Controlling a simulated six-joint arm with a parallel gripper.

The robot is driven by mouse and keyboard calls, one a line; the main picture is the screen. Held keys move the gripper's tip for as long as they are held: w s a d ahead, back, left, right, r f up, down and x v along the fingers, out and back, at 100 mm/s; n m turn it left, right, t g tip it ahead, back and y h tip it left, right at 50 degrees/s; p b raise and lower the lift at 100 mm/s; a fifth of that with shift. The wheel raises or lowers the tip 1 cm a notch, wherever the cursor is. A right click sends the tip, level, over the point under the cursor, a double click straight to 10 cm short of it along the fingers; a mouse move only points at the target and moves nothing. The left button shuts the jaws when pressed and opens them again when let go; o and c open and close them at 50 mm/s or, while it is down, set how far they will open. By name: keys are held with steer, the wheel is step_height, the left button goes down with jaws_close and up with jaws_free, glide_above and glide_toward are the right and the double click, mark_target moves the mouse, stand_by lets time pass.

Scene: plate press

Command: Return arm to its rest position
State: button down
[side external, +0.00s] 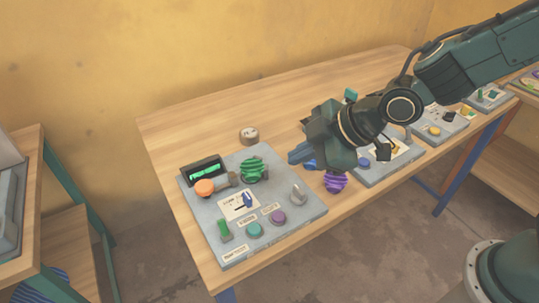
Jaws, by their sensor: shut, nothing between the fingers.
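My gripper (297,156) is at the middle right of the side external view. It is shut and empty. My arm reaches in from the upper right. The gripper appears above and right of the grey control panel (272,245); its exact height cannot be told. A purple ribbed object (335,183) shows just below the gripper, and I cannot tell whether they touch. My gripper hides part of a second panel (385,177) behind it.
The near panel carries an orange knob (205,188), a green ribbed object (254,170), a small display (203,169) and several buttons and switches. A small round brown object (249,136) lies behind it. More panels (436,128) line the table's right. The table's back left is clear.

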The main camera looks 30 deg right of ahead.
steer(key=s+d+r+m+h, duration=0.1)
steer(key=s+d+r+m, duration=0.2)
steer(key=s+d, duration=0.3)
steer(key=s+d+r+m+g+h, duration=0.1)
steer(key=s+d+r+m+h, duration=0.1)
steer(key=s+d+r+m, duration=0.2)
steer(key=s+d+r+m+h, duration=0.1)
steer(key=s+d+r+m, duration=0.2)
steer(key=s+d+m, duration=0.3)
steer(key=s+d, duration=0.3)
steer(key=d, duration=0.2)
steer(key=shift+s+d+r+g, duration=0.2)
steer(key=shift+d+g, duration=0.05)
steer(key=shift+g, duration=0.05)
stand_by(0.6)
